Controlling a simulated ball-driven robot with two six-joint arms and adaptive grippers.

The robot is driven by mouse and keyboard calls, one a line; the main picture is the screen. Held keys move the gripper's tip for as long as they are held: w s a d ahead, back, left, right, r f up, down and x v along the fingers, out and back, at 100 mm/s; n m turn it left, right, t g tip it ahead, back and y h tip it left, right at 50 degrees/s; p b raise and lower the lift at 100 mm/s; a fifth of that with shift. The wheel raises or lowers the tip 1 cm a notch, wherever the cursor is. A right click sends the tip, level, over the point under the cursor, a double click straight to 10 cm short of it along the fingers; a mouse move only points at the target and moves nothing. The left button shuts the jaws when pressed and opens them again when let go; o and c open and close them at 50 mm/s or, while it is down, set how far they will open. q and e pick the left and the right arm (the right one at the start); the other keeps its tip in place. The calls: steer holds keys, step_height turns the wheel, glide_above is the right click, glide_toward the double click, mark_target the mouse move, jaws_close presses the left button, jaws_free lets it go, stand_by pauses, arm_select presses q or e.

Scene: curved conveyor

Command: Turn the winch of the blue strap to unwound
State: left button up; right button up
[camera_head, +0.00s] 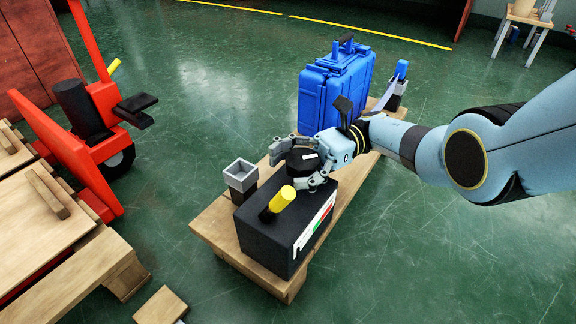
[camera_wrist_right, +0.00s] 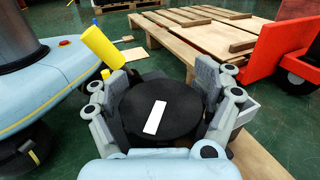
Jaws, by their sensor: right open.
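A black box (camera_head: 268,228) with a yellow handle (camera_head: 277,203) and a white, red and green label stands on the near end of a low wooden bench (camera_head: 215,225). A round black knob with a white mark (camera_head: 302,160) sits at its far end; the knob also shows in the right wrist view (camera_wrist_right: 160,112). My right gripper (camera_head: 299,162) is open, with one finger on each side of the knob. Whether the fingers touch it, I cannot tell. No blue strap can be clearly made out. My left gripper is not in view.
A grey open-topped cup (camera_head: 240,175) stands close beside the black box. A blue case (camera_head: 335,85) and a blue-and-black device (camera_head: 397,85) are at the bench's far end. A red truck (camera_head: 85,130) and wooden pallets (camera_head: 50,235) lie left. Green floor is free between.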

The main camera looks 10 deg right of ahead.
steer(key=shift+r, duration=0.2)
step_height(320, 180, up, 10)
steer(key=shift+f, duration=0.15)
stand_by(0.4)
